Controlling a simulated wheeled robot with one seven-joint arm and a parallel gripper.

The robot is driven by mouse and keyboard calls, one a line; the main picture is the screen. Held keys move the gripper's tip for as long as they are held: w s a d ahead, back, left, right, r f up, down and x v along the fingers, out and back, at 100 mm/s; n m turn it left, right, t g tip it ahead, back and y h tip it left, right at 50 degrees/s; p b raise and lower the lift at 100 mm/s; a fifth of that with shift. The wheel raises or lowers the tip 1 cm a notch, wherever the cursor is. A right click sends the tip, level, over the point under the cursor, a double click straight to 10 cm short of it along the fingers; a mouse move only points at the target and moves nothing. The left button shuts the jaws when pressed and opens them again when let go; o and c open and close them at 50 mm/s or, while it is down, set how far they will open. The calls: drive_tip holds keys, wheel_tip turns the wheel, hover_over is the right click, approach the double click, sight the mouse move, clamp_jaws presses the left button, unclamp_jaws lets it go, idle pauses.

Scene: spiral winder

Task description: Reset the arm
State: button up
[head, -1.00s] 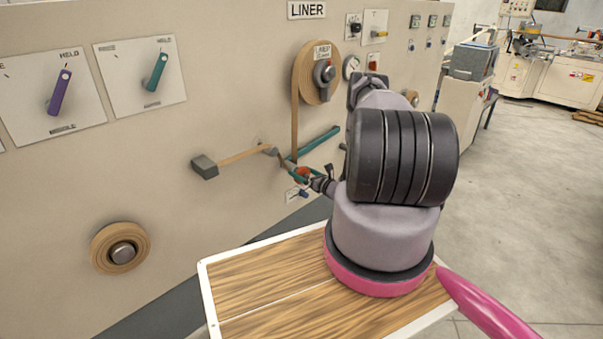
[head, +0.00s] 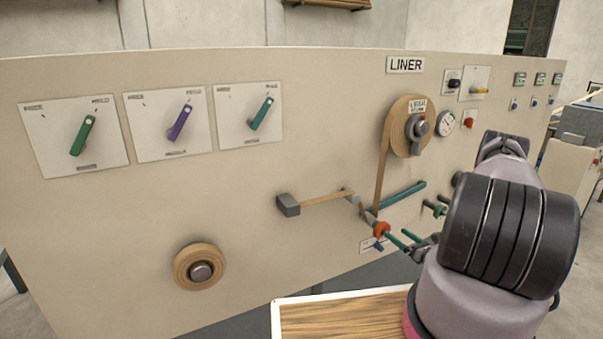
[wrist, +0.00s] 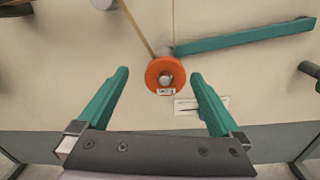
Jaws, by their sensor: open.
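A teal bar (head: 402,196) slants up to the right on the panel front. In the wrist view the teal bar (wrist: 245,37) runs right from beside an orange disc (wrist: 165,75) with a grey hub. The orange disc (head: 381,229) also shows in the head view, with a tan strip coming down to it. My gripper (head: 398,240) has two teal fingers, open and empty, just right of and below the disc. In the wrist view my gripper (wrist: 160,76) has its fingers on either side of the disc's outline; no contact shows.
The beige panel (head: 120,235) carries green, purple and teal switches, a LINER roll (head: 400,125) and a lower tan roll (head: 188,270). A grey block (head: 288,205) juts out left of the disc. A wood-topped table (head: 335,318) stands below my arm.

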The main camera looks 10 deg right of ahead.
drive_tip(key=w+a+r+n+g+y, duration=0.1)
drive_tip(key=a+r+n+g+y, duration=0.4)
drive_tip(key=r, duration=0.7)
drive_tip(key=w+a+r+n+g+y, duration=0.25)
drive_tip(key=a+r+n, duration=0.45)
drive_tip(key=r, duration=0.6)
drive_tip(key=s+a+r+n+g+h, duration=0.1)
drive_tip(key=s+a+r+n+g, duration=0.45)
drive_tip(key=r, duration=0.35)
drive_tip(key=s+a+r+n+t+h, duration=0.1)
drive_tip(key=s+r+n+h, duration=0.4)
drive_tip(key=s+r, duration=0.5)
drive_tip(key=s+a+r+n+t+h, duration=0.2)
drive_tip(key=s+r+n+h, duration=0.4)
drive_tip(key=s+r, duration=0.5)
drive_tip(key=s+a+n, duration=0.1)
drive_tip(key=s, duration=0.3)
drive_tip(key=shift+s+r+t, duration=0.15)
drive_tip(key=shift+s+t, duration=0.15)
